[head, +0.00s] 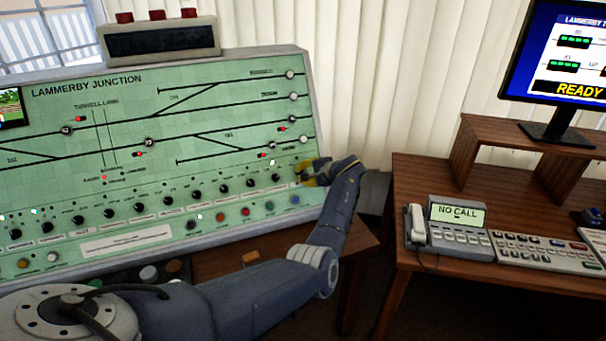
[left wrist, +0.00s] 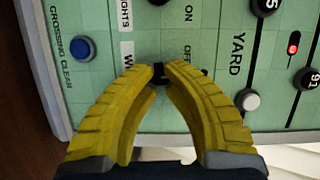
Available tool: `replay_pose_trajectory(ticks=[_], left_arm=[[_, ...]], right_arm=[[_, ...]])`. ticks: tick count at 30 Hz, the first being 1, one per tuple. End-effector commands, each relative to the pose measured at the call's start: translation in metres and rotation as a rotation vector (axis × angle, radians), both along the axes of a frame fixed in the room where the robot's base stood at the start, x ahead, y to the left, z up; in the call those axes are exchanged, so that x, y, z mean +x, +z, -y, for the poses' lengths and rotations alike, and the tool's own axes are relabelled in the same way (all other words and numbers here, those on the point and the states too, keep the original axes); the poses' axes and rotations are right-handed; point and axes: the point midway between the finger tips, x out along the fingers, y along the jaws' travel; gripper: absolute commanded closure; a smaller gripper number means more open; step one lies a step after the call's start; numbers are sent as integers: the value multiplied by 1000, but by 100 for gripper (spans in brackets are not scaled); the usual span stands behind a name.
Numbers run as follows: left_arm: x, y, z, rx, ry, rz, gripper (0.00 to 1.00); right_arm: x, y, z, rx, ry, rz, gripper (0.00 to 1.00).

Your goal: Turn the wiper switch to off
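The wiper switch (left wrist: 159,70) is a small black knob on the green panel (head: 120,175). In the left wrist view it shows between my left fingertips, mostly covered by them. A partly covered label starting with "W" is beside it, and "OFF" is printed near the right finger. My left gripper (left wrist: 160,72) has yellow curved fingers, their tips close together on the knob. In the head view the left gripper (head: 308,176) is at the right end of the row of black knobs, where it hides the switch. My right gripper is not in view.
A blue button (left wrist: 82,49) marked "CROSSING CLEAR" and another black knob (left wrist: 158,2) by the "LIGHTS" label are close by. A white-tipped lever (left wrist: 250,101) lies right of the fingers. A desk with a phone (head: 417,225) stands to the right.

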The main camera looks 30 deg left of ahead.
Motion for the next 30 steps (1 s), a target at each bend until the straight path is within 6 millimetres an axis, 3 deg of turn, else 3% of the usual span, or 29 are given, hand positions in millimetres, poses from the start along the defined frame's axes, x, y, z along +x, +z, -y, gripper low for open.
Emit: replay_pose_trajectory(ticks=[1,11,22,30], left_arm=[[0,-1,0,1,0,-2,88],[0,0,0,3,-2,-3,51],[-1,3,6,3,-3,-2,51],[-10,21,42,0,-4,-1,51]], right_arm=[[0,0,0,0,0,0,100],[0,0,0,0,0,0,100],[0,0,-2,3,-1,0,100],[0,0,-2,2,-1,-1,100]])
